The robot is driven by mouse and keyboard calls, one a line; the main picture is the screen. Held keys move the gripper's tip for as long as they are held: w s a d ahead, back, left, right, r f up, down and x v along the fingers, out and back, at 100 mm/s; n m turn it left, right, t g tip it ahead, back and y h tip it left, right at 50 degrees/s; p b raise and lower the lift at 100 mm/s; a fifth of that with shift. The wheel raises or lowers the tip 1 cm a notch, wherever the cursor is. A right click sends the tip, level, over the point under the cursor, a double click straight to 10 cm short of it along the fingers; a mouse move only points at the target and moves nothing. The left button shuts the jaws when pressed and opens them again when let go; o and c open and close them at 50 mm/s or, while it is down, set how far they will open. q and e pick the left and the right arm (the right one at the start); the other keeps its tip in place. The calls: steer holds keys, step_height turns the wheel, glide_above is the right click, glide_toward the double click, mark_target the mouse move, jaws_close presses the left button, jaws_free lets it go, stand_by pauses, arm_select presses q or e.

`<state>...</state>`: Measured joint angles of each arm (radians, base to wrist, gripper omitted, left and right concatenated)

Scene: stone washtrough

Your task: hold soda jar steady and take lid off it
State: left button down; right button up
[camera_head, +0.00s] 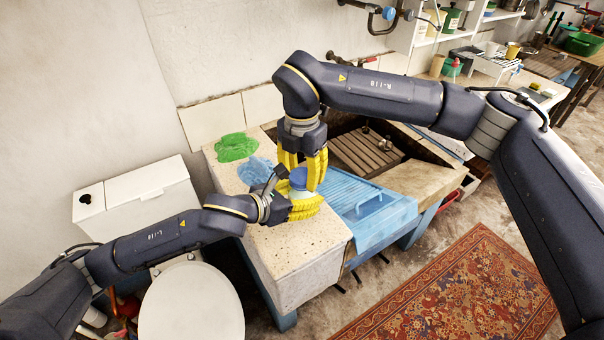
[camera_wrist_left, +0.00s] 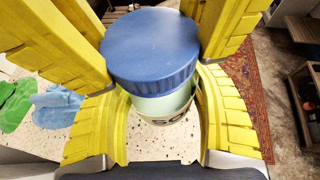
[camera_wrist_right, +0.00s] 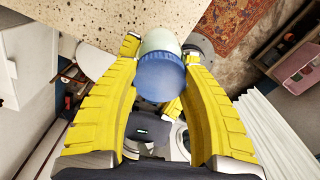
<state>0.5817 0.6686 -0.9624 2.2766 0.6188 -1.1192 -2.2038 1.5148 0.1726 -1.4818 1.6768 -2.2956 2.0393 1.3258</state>
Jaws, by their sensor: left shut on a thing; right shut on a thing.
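The soda jar is a pale jar (camera_head: 299,194) with a blue lid (camera_head: 298,177), upright on the speckled stone ledge (camera_head: 290,248). In the left wrist view the lid (camera_wrist_left: 151,45) sits on the pale-green body (camera_wrist_left: 162,106), whose label is partly hidden. My left gripper (camera_head: 304,205) is shut on the jar body from the side, low down. My right gripper (camera_head: 304,178) comes from above, its yellow fingers on both sides of the lid and shut on it. In the right wrist view the lid (camera_wrist_right: 160,77) lies between these fingers.
A green cloth (camera_head: 235,147) and a blue cloth (camera_head: 257,172) lie on the ledge behind the jar. A blue drainer (camera_head: 375,203) is to the right, beside the basin with its wooden rack (camera_head: 368,152). The ledge's front part is clear.

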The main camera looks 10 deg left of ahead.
steer(key=n, duration=0.6)
steer(key=shift+n, duration=0.3)
steer(key=o, duration=1.3)
steer(key=shift+c, duration=0.2)
steer(key=shift+r, duration=0.1)
steer(key=shift+r, duration=1.95)
steer(key=shift+o, duration=0.5)
steer(key=shift+r, duration=0.25)
steer(key=shift+r+m, duration=1.1)
steer(key=shift+r, duration=0.5)
steer(key=shift+f, duration=3.9)
